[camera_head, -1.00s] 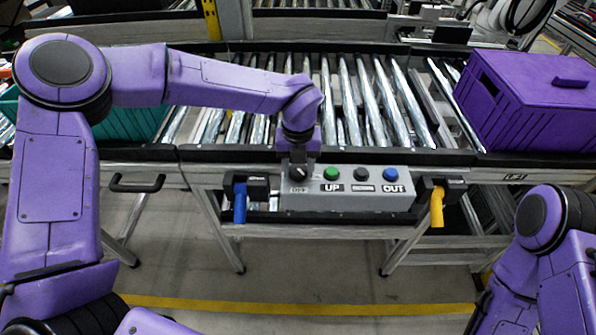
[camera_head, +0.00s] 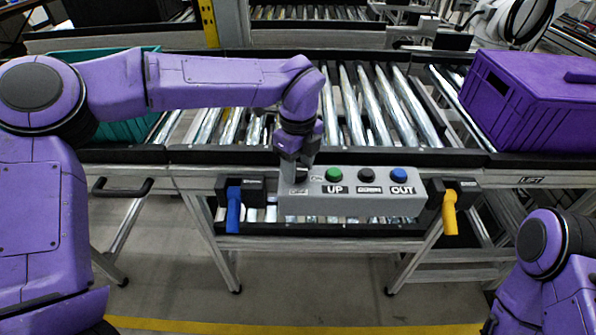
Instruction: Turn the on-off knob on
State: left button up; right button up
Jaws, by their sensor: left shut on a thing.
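The on-off knob (camera_head: 300,176) is a small black knob at the left end of a grey control box (camera_head: 350,204). The box is mounted on the front of the roller conveyor. My left gripper (camera_head: 298,168) reaches down onto the knob from above and is shut on it. Its fingers and wrist hide most of the knob, so its exact angle is hard to read. My right arm shows at the lower right, but its gripper is out of view.
Green, black and blue buttons (camera_head: 333,174) sit right of the knob. A blue handle (camera_head: 233,210) and a yellow handle (camera_head: 449,212) flank the box. A purple crate (camera_head: 530,115) stands on the conveyor at right, a teal crate (camera_head: 125,131) at left, partly behind my left arm.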

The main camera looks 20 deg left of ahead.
aim_at(298, 170)
pick_arm(q)
jog(key=shift+n, duration=0.5)
jog(key=o, duration=1)
jog(key=shift+o, duration=0.2)
notch_tip(298, 170, up, 11)
jog(key=shift+f+b, duration=0.2)
jog(key=shift+b, duration=0.25)
